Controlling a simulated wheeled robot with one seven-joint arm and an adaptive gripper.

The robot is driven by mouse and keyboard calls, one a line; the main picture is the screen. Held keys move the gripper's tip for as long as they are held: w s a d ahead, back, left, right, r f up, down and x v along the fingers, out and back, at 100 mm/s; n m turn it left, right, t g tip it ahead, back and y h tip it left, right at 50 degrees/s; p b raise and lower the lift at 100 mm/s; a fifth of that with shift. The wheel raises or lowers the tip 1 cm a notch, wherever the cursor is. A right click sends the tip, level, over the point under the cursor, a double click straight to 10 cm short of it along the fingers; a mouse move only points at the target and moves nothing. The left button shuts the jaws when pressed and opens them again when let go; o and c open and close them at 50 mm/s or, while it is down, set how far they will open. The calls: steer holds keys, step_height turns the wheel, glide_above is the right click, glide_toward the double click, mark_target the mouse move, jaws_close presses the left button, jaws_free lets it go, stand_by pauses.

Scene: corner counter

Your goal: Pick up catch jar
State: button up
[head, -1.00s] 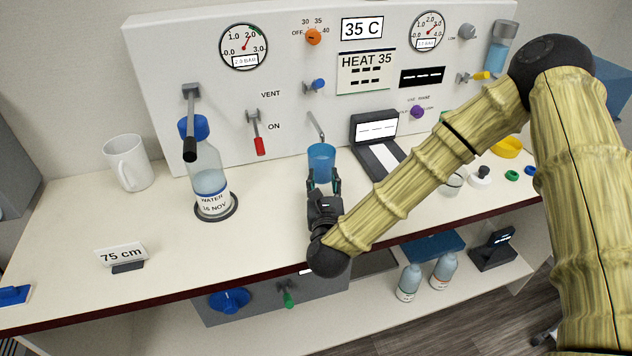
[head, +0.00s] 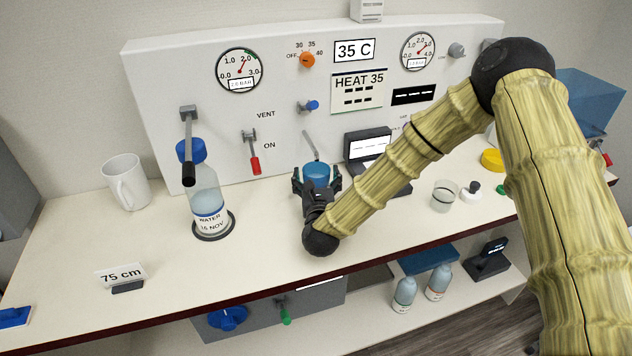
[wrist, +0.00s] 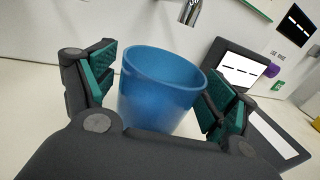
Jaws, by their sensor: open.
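The catch jar, a blue translucent open-topped cup (head: 316,171), stands on the counter below a thin metal spout (head: 311,146). My gripper (head: 316,183) is open, with a finger on each side of the jar. In the wrist view the jar (wrist: 158,92) sits between the green-padded fingers of the gripper (wrist: 160,98). A gap shows at the left finger; the right finger is close to the jar, and I cannot tell if it touches. The gripper hides the jar's lower part in the head view.
A water bottle (head: 207,200) stands on a dark ring to the left, with a white mug (head: 126,182) beyond it. A scale-like device with a display (head: 368,143) stands close right. A clear cup (head: 444,196) is farther right. The panel (head: 280,125) rises behind.

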steer(key=shift+w, duration=0.55)
steer(key=shift+c, duration=0.3)
